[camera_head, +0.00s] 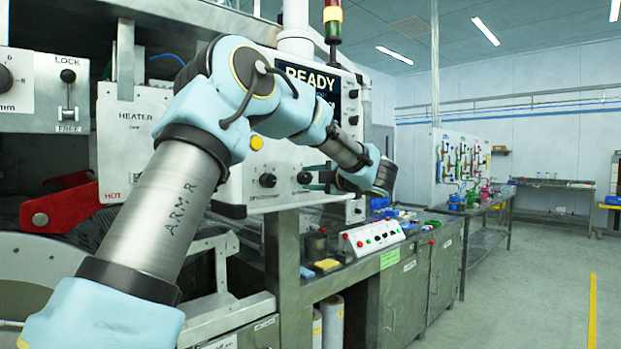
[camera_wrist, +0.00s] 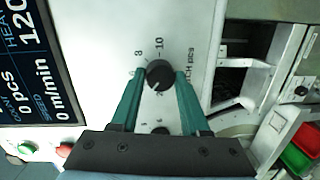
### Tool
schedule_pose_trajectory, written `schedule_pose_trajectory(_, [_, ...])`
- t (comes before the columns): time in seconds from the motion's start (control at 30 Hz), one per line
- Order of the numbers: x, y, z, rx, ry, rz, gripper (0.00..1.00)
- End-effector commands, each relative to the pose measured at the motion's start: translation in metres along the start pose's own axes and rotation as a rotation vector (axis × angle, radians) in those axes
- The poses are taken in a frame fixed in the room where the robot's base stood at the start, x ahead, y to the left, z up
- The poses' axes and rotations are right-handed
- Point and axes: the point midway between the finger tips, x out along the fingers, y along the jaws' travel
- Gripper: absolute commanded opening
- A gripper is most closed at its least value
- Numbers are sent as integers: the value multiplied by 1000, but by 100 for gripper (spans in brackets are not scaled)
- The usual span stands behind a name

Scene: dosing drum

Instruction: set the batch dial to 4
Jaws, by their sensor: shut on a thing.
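The batch dial (camera_wrist: 160,74) is a round black knob on a pale panel, with numbers around it and a partly covered label ending in "CH pcs". In the wrist view 8 and 10 are readable beside it; a small light mark shows on its lower edge, but I cannot tell its exact setting. My gripper (camera_wrist: 159,76) has its two green fingers on either side of the dial, shut on it. In the head view the dial (camera_head: 304,178) sits at the tips of my gripper (camera_head: 307,178), which reaches in from the right.
Another black knob (camera_head: 267,180) is close to the left of the dial; it shows partly in the wrist view (camera_wrist: 160,130), by the gripper body. A display (camera_head: 318,80) reads READY. A button box (camera_head: 372,236) stands below. The floor at right is clear.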

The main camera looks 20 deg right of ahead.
Motion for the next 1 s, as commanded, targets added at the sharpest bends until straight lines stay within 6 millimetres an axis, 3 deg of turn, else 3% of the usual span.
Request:
schedule_pose_trajectory(0.73, [-1, -1, 1, 101, 4, -11, 0])
schedule_pose_trajectory(0.77, [-1, -1, 1, 101, 4, -11, 47])
schedule_pose_trajectory(1.0, [0, 0, 1, 101, 5, -10, 74])
